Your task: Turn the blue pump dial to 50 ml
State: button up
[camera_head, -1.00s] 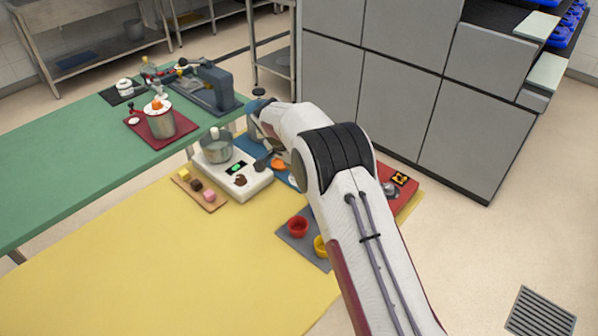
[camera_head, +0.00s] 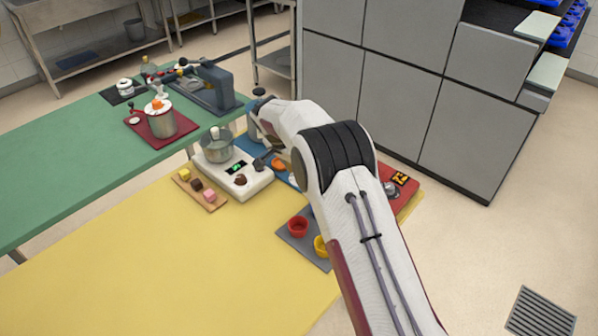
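A blue base (camera_head: 292,180) lies mostly behind my arm, with an orange round part (camera_head: 278,165) at its left. I cannot make out a blue dial or any ml marking; my arm may hide it. My gripper (camera_head: 266,160) points down between the white scale and the blue base, with its dark fingers partly behind the wrist. I cannot tell whether the fingers touch anything or how far apart they are.
A white scale (camera_head: 238,187) carries a lidded pot (camera_head: 217,150). Left of it is a wooden board (camera_head: 213,205). Red (camera_head: 298,226) and yellow (camera_head: 320,246) cups stand by my forearm. A red unit (camera_head: 408,198) lies right. The yellow tabletop (camera_head: 150,265) is clear at front left.

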jog(key=v, duration=0.4)
jog(key=s+a, duration=0.8)
jog(key=s, duration=0.1)
jog(key=shift+d, duration=0.1)
dwell(0.4)
